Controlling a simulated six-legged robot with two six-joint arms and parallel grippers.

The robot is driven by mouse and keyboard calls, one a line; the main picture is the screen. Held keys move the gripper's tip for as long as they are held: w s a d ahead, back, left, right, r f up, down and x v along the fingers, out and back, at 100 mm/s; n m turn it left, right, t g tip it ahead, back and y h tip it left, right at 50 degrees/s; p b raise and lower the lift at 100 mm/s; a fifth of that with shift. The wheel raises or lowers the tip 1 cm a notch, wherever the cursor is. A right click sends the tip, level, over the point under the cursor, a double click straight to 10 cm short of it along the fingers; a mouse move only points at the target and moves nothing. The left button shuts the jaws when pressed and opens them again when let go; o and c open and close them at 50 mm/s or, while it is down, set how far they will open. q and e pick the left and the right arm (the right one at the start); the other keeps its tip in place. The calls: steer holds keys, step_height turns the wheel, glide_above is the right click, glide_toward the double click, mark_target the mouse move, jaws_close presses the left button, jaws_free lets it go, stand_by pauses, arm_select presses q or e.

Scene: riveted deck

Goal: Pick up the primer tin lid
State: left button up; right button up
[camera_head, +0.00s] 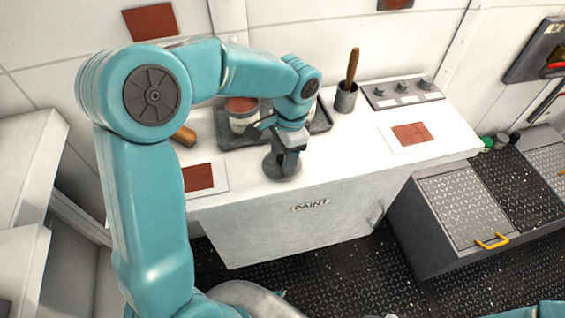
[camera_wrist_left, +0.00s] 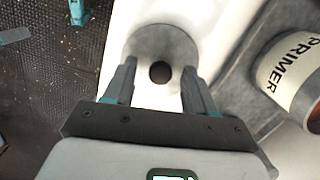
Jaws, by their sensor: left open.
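The primer tin lid is a round grey disc (camera_head: 283,171) lying flat on the white bench top, near its front edge. In the left wrist view the lid (camera_wrist_left: 165,38) has a dark round spot at its middle, which looks like a knob. My left gripper (camera_head: 287,158) is open over the lid, pointing down. In the left wrist view its fingers (camera_wrist_left: 159,70) stand on either side of the dark spot, with nothing held. I cannot tell whether the fingertips touch the lid. The tin labelled PRIMER (camera_wrist_left: 292,72) stands in the dark tray (camera_head: 229,143). My right gripper is not identifiable.
Behind my left wrist, the tray holds the primer tin (camera_head: 242,112) and another container, mostly hidden. A brown-handled tool stands in a grey cup (camera_head: 346,99). A knobbed panel (camera_head: 403,93) is at the back right. Red sample cards (camera_head: 412,134) lie flat. The bench's right front is clear.

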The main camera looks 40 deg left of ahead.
arm_select(q)
steer(key=shift+s+r, duration=0.1)
steer(key=c, duration=0.4)
jaws_close()
